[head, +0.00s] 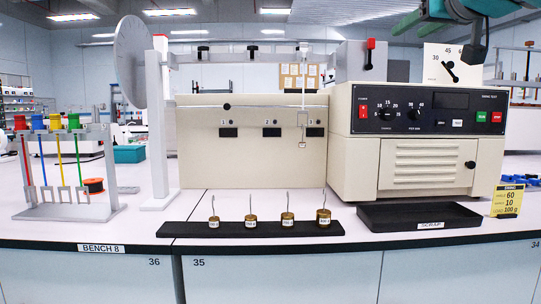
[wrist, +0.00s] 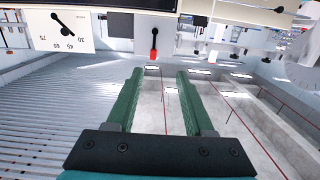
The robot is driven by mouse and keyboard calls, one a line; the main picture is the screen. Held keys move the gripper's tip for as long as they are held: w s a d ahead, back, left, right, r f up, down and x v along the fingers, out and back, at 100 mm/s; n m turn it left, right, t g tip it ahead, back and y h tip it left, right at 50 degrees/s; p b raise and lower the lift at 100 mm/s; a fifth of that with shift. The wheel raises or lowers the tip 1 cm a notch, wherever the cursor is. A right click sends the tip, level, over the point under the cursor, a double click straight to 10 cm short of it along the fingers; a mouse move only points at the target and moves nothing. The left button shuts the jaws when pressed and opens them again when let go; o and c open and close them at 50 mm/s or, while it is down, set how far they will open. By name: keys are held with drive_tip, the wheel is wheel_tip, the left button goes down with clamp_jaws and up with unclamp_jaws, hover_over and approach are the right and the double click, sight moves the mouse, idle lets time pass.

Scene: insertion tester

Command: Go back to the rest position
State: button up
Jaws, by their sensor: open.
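My gripper (wrist: 160,75) shows in the wrist view with its two green fingers apart and nothing between them. Beyond the fingers, the wrist view shows the upside-down top of the tester, with a red-tipped lever (wrist: 154,45) and an angle dial (wrist: 72,28). In the head view, part of my teal arm shows at the top right, above the beige tester (head: 430,145); the fingers are hidden there. The red-tipped lever (head: 370,50) stands on a grey box, left of the angle dial (head: 450,70).
Several brass weights with hooks, one being the largest (head: 323,217), stand on a black strip (head: 190,229) at the bench front. A black scrap tray (head: 418,216) lies right of them, beside a yellow card (head: 507,201). A rack (head: 65,212) with coloured wires stands left, near a large disc (head: 133,62).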

drive_tip(key=w+a+f+g+y, duration=0.1)
drive_tip(key=a+f+g, duration=0.25)
drive_tip(key=f, duration=0.65)
drive_tip(key=w+a+f+g, duration=0.15)
drive_tip(key=a+f, duration=0.25)
drive_tip(key=f, duration=0.6)
drive_tip(key=s+a+f+g, duration=0.2)
drive_tip(key=s+f+g, duration=0.15)
drive_tip(key=f, duration=0.55)
drive_tip(key=s+a+f+g, duration=0.25)
drive_tip(key=s+f, duration=0.25)
drive_tip(key=f, duration=0.4)
drive_tip(key=s+f+g+h+p, duration=0.1)
drive_tip(key=s+f+g, duration=0.7)
drive_tip(key=s+f, duration=1.8)
drive_tip(key=shift+s+d+f+m+h, duration=0.15)
drive_tip(key=shift+s+f+m+h, duration=0.25)
drive_tip(key=shift+s, duration=0.65)
